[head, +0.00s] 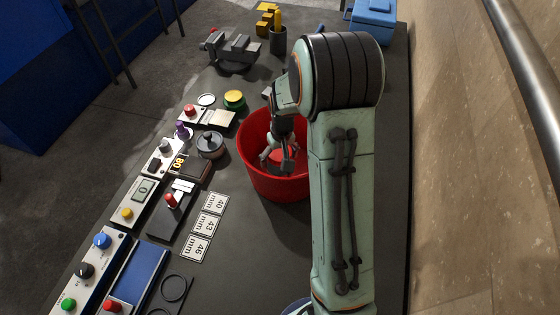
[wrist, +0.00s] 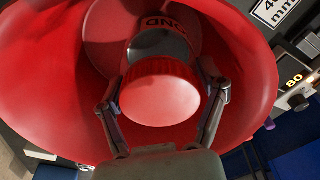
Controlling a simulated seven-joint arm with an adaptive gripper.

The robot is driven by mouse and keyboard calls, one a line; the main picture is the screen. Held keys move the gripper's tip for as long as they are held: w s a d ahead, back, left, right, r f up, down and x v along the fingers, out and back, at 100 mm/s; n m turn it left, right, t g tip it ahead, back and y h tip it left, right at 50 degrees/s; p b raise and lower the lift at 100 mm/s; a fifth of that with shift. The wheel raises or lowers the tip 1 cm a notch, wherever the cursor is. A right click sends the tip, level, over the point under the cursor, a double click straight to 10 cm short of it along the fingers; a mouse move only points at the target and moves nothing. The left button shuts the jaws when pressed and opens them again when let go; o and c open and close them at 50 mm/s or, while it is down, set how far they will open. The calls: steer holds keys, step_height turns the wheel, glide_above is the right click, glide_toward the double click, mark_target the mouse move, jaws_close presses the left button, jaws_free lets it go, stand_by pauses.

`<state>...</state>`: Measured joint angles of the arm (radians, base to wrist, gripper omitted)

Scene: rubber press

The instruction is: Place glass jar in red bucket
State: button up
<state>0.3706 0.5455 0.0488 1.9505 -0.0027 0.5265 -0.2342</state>
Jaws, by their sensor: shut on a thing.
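The red bucket (head: 262,182) stands on the dark table, and its red inner wall (wrist: 50,75) fills much of the wrist view. The jar (wrist: 160,98) has a round red lid and a greyish body, and it sits between my fingers inside the bucket's outline. My gripper (wrist: 163,93) has one finger on each side of the lid and is shut on the jar. In the head view my gripper (head: 279,158) reaches down into the bucket's mouth. The jar's lower part is hidden, so I cannot tell whether it touches the bucket's floor.
Left of the bucket are a grey lidded pot (head: 210,145), a yellow-topped green jar (head: 235,100) and mm cards (head: 208,226). Control boxes (head: 85,270) line the left edge. A vise (head: 232,52) and blue box (head: 374,20) are at the back. A wall is on the right.

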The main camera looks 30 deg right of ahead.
steer(key=shift+f, duration=1.85)
steer(key=o, duration=1.2)
steer(key=shift+f, duration=0.15)
steer(key=r, duration=0.4)
steer(key=s+r, duration=0.1)
steer(key=r, duration=0.6)
steer(key=shift+s+r, duration=0.2)
steer(key=shift+r, duration=0.1)
steer(key=s+a+r, duration=0.2)
steer(key=s+a, duration=0.2)
steer(key=s, duration=0.3)
steer(key=s+a+r+n+g, duration=0.1)
steer(key=s+a+r, duration=0.1)
steer(key=s+a, duration=0.3)
steer(key=s+a+r+n+y, duration=0.1)
steer(key=s+a, duration=0.3)
steer(key=s, duration=0.6)
steer(key=shift+s+a+r+g, duration=0.15)
steer(key=shift+s+r, duration=0.05)
steer(key=shift+r, duration=0.2)
steer(key=shift+s+a+r+g, duration=0.15)
steer(key=shift+r, duration=0.2)
